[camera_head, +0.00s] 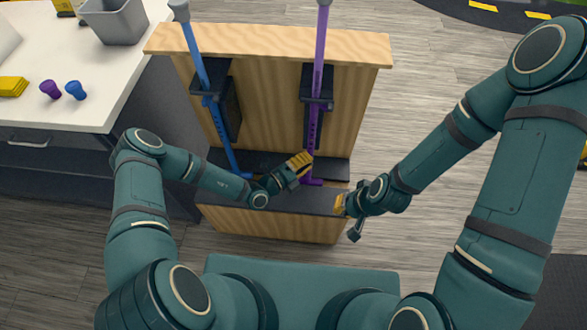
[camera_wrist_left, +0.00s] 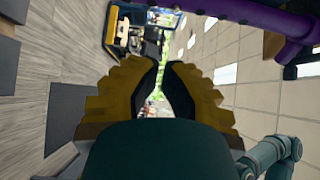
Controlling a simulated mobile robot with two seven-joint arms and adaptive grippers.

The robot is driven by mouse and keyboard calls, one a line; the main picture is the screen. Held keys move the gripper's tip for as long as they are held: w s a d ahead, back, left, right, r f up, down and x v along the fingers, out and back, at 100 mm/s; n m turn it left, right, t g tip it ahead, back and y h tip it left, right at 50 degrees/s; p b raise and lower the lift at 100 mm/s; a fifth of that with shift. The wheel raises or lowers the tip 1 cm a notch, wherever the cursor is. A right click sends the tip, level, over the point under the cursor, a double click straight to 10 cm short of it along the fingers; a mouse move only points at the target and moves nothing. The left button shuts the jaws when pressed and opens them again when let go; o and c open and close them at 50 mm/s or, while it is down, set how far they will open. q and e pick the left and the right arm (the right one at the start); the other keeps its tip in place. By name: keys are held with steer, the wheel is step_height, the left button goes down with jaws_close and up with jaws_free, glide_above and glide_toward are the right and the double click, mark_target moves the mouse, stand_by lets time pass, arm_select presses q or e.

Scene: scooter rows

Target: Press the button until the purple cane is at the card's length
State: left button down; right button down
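The purple cane (camera_head: 318,65) stands nearly upright at the right of a wooden rack (camera_head: 260,45), passing a black bracket (camera_head: 317,88). Its top runs out of the head view; holes show along its lower tube. I cannot make out its button. Purple also crosses the upper right of the left wrist view (camera_wrist_left: 262,18). No card is identifiable.
A blue cane (camera_head: 195,55) leans in the left bracket of the rack. A white counter (camera_head: 60,50) at left holds a grey bin (camera_head: 115,22), a purple knob (camera_head: 50,90), a blue knob (camera_head: 76,90) and a yellow block (camera_head: 12,86). Floor right of the rack is open.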

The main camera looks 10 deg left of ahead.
mark_target(311, 140)
arm_select(q)
steer(key=w, duration=0.4)
steer(key=shift+w+d+b, duration=0.35)
